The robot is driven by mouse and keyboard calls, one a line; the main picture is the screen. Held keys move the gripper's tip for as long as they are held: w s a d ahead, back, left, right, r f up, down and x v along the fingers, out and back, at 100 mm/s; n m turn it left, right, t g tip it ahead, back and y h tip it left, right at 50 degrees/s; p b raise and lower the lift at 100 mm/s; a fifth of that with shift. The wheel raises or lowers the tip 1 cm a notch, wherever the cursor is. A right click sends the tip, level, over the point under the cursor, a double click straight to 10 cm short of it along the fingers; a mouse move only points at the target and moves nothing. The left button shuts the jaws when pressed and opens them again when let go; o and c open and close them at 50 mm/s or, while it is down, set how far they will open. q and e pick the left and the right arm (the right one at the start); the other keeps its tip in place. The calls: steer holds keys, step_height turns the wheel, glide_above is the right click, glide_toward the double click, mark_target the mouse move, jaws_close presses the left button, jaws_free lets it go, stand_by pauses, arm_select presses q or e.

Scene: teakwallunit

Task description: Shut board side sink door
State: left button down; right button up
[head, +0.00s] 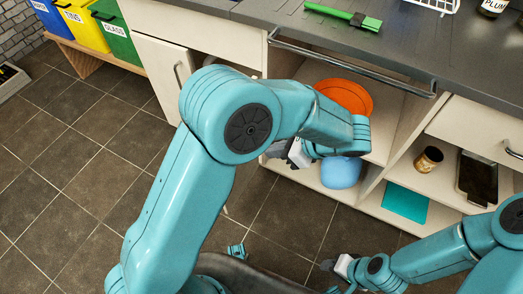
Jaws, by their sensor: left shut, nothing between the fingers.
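A pale cabinet door (158,66) with a vertical bar handle stands under the counter at the left. It looks swung out at an angle, with a gap on its right; my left arm hides part of that gap and the door's lower right. I cannot tell from this view how wide it stands. My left gripper (277,151) is shut and empty, pointing left in front of the open shelves, apart from the door and to its right. My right gripper (328,266) is low over the floor at the bottom; its fingers are too small and dark to read.
Open shelves hold an orange dish (345,95), a blue bowl (341,173), a brown jar (428,159) and a teal sheet (405,203). A metal rail (350,66) juts out below the counter. Recycling bins (120,35) stand at the left.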

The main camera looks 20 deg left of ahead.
arm_select(q)
steer(key=a+r+b+x, duration=0.2)
steer(key=b+x, duration=0.1)
steer(key=x, duration=0.9)
steer(key=shift+a+r, duration=0.1)
